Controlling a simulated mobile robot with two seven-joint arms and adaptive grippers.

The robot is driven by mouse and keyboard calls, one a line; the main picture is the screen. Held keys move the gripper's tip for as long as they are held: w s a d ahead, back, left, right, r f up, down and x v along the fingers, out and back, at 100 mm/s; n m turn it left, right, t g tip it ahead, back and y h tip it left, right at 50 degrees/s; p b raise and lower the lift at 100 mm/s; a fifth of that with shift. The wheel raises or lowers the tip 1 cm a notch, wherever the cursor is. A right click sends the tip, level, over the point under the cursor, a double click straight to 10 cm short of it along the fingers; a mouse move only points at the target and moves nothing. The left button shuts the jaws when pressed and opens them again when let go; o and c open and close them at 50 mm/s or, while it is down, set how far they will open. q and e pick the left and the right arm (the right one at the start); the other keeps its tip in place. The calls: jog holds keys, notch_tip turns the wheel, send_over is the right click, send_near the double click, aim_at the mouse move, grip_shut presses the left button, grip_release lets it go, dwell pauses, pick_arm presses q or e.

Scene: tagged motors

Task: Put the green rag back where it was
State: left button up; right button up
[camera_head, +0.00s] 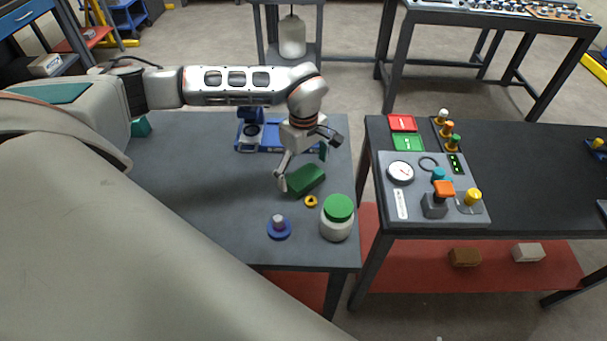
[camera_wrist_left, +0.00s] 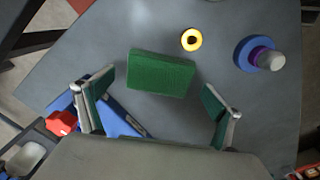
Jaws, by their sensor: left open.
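The green rag (camera_head: 306,180) is a folded block lying on the grey table (camera_head: 190,190). In the left wrist view the rag (camera_wrist_left: 161,74) lies between and just beyond the spread fingers. My left gripper (camera_head: 301,172) is open above the rag, in the left wrist view too (camera_wrist_left: 160,105). Neither finger visibly touches the rag. Where the rag was before does not show. My right gripper is in neither view.
A yellow ring (camera_head: 311,201), a white jar with a green lid (camera_head: 338,218) and a blue-based knob (camera_head: 279,228) stand near the rag. A blue fixture (camera_head: 262,135) is behind the gripper. A control panel (camera_head: 415,207) sits on the right table.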

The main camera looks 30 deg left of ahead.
aim_at(304, 176)
pick_arm(q)
notch_tip(304, 176, up, 10)
dwell(0.4)
jog(key=shift+r, duration=0.1)
